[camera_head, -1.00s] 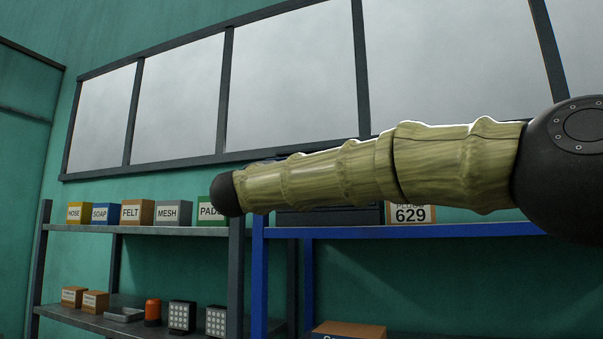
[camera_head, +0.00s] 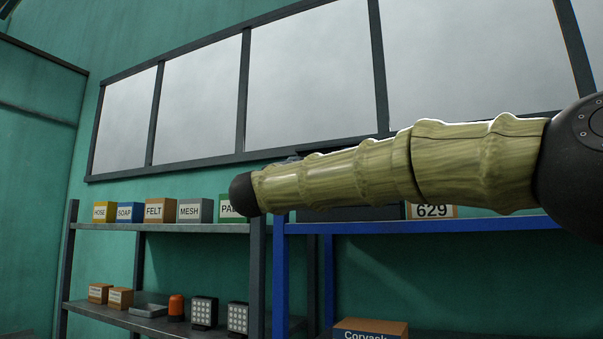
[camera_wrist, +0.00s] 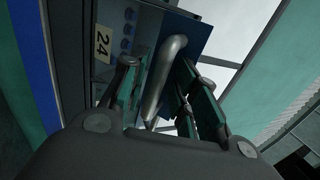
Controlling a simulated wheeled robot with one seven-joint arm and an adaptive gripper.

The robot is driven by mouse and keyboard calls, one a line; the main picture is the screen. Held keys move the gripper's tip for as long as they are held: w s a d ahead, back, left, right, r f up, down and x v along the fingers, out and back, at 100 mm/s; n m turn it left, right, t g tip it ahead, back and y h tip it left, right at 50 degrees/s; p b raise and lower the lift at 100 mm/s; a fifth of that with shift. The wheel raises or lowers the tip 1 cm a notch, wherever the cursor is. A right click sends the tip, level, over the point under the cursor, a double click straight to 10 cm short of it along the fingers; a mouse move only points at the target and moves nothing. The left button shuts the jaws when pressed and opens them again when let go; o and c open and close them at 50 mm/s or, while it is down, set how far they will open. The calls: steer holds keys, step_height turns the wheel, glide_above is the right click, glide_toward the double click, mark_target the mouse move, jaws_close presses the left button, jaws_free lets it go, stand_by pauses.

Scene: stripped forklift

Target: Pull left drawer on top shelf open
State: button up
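In the wrist view a bent grey metal handle (camera_wrist: 163,80) stands out from a dark blue drawer front (camera_wrist: 193,32). A plate marked 24 (camera_wrist: 103,43) is on the unit beside it. My gripper (camera_wrist: 163,80) reaches around the handle, one finger on each side. The fingers are apart and I see a gap between the left finger and the handle. Whether the right finger touches it is unclear. In the head view a dark unit (camera_head: 350,214) on the blue top shelf (camera_head: 400,227) is mostly hidden behind my arm. My gripper does not show there.
A grey rack (camera_head: 165,228) at left holds labelled boxes such as FELT (camera_head: 160,211) and MESH (camera_head: 195,211). A box marked 629 (camera_head: 432,211) stands on the blue shelf. An orange-brown box (camera_head: 370,329) is lower down. Windows (camera_head: 310,75) fill the wall above.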

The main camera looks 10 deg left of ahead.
steer(key=shift+s+d+r, duration=0.1)
steer(key=v, duration=1.1)
steer(key=shift+s+a, duration=0.2)
steer(key=shift+s, duration=0.15)
steer(key=shift+f, duration=0.25)
